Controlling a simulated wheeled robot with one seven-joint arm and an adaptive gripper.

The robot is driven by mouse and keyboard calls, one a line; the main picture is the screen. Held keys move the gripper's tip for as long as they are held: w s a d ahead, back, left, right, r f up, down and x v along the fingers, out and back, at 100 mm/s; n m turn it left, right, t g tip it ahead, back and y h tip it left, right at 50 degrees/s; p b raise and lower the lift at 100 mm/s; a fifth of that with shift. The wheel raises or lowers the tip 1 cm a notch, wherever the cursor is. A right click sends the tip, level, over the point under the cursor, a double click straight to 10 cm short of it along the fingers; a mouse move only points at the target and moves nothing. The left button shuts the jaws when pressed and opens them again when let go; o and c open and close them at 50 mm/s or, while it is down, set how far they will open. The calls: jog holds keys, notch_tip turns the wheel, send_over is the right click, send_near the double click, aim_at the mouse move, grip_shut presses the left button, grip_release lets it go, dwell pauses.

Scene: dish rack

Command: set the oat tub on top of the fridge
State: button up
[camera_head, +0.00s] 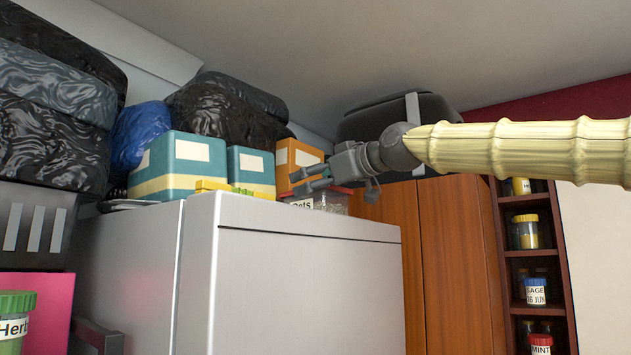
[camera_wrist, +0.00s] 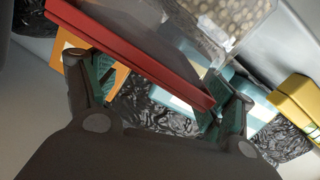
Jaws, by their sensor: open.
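The oat tub (camera_head: 332,201) is a clear tub with a red lid and an "Oats" label, and it stands on top of the fridge (camera_head: 308,285), near the back edge. My gripper (camera_head: 305,181) is open, close above the tub's lid, and partly covers it. In the wrist view, the red lid (camera_wrist: 140,57) and the clear body with its pale contents (camera_wrist: 232,18) fill the top, close to the spread fingers of my gripper (camera_wrist: 165,85). I cannot tell whether a finger touches the lid.
An orange box (camera_head: 292,157), teal boxes (camera_head: 187,166) and a yellow block (camera_head: 208,186) stand on or behind the fridge top. Black bags (camera_head: 228,108) and a dark case (camera_head: 400,115) are behind. A spice shelf (camera_head: 529,253) is at right. The fridge top's near right looks clear.

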jog(key=shift+d, duration=0.1)
jog(key=v, duration=1.2)
jog(key=shift+c, duration=0.4)
grip_shut()
jog(key=shift+f, duration=0.1)
dwell(1.1)
